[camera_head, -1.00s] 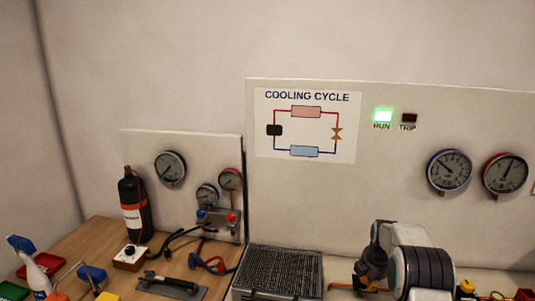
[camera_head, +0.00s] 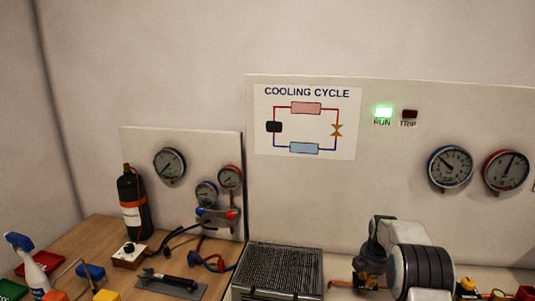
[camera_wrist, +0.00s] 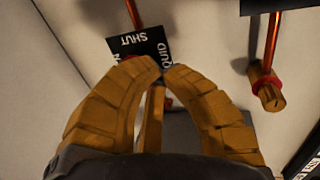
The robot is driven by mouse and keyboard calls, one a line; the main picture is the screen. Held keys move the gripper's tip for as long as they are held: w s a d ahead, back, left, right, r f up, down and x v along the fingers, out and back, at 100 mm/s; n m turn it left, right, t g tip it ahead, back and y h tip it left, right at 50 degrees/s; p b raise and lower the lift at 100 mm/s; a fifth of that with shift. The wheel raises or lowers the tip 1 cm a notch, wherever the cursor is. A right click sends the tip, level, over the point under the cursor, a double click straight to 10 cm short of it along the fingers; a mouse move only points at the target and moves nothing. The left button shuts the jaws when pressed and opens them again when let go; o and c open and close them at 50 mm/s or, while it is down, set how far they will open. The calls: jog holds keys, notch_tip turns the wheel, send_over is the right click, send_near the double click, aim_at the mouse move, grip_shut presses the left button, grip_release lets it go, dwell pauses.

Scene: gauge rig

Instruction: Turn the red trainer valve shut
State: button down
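My gripper (camera_wrist: 163,72) has two segmented yellow-brown fingers in the wrist view. Their tips come close together in front of a dark label reading SHUT and LIQUID (camera_wrist: 150,46), seen upside down. A brass-coloured bar (camera_wrist: 152,118) shows between the fingers; whether they grip it I cannot tell. A small red patch shows at the label's left edge, mostly covered by the left finger. I cannot make out a red valve handle for certain.
A brass fitting with a red ring (camera_wrist: 267,88) hangs on a copper pipe right of my fingers. In the head view, a finned unit (camera_head: 278,270) stands left of my arm. Two gauges (camera_head: 450,166) are on the panel. The green RUN lamp (camera_head: 383,112) is lit.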

jog(key=shift+a, duration=0.3)
jog(key=shift+s+f, duration=0.15)
jog(key=shift+f, duration=0.05)
dwell(0.4)
jog(key=shift+s+a+b, duration=0.15)
jog(key=shift+s+b, duration=0.1)
jog(key=shift+b, duration=0.15)
notch_tip(320, 180, up, 6)
jog(key=p, duration=0.4)
jog(key=shift+r, duration=0.15)
jog(key=shift+m, duration=0.3)
